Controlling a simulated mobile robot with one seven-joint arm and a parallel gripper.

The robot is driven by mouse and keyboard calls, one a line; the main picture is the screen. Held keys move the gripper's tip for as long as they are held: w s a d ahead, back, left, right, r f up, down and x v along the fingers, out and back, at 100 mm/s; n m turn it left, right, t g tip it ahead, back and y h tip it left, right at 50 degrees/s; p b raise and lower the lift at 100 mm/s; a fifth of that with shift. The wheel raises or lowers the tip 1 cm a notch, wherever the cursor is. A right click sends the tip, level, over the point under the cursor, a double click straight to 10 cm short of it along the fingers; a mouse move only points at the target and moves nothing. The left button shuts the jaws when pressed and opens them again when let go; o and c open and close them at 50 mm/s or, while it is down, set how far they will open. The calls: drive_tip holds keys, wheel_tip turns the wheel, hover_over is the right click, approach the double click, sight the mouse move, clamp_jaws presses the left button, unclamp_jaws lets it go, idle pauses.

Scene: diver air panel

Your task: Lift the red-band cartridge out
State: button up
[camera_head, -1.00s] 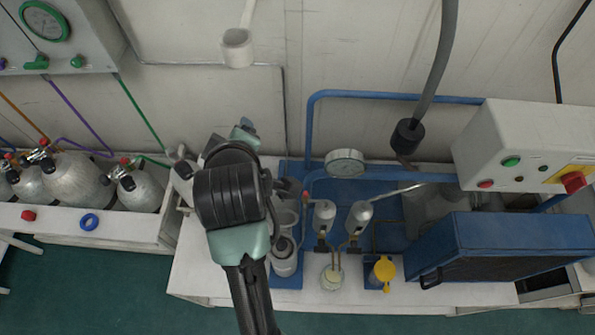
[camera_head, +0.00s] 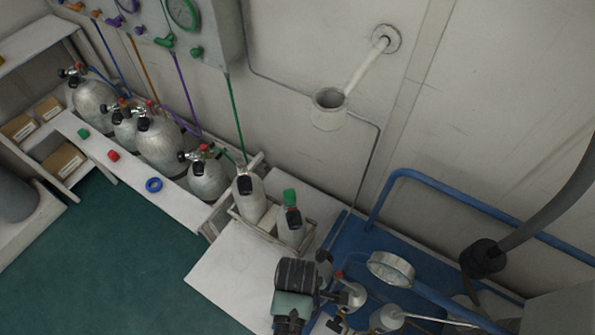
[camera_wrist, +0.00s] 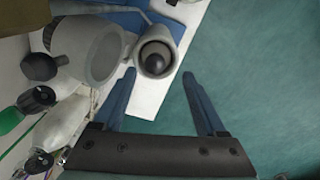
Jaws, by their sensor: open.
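I cannot make out a cartridge with a red band in either current view. In the wrist view my gripper (camera_wrist: 159,73) is open, with nothing between its two blue fingers. Just beyond the fingertips is a pale cylindrical part with a dark round centre (camera_wrist: 155,59). I cannot tell whether either one holds the cartridge. In the head view my dark wrist is low in the picture, over the bench beside the blue panel, and my fingers cannot be made out.
Two grey bottles, one black-fronted (camera_head: 250,196) and one green-topped (camera_head: 291,222), stand in a rack on the white bench (camera_head: 232,272). Several cylinders line the left shelf. Green floor (camera_head: 110,265) is open.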

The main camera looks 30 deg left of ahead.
drive_tip(key=shift+w+a+f, duration=0.1)
drive_tip(key=shift+w+f, duration=0.05)
drive_tip(key=shift+f, duration=1.2)
drive_tip(key=shift+w+a+f, duration=0.1)
drive_tip(key=shift+w+f, duration=0.05)
drive_tip(key=shift+f, duration=1.15)
clamp_jaws()
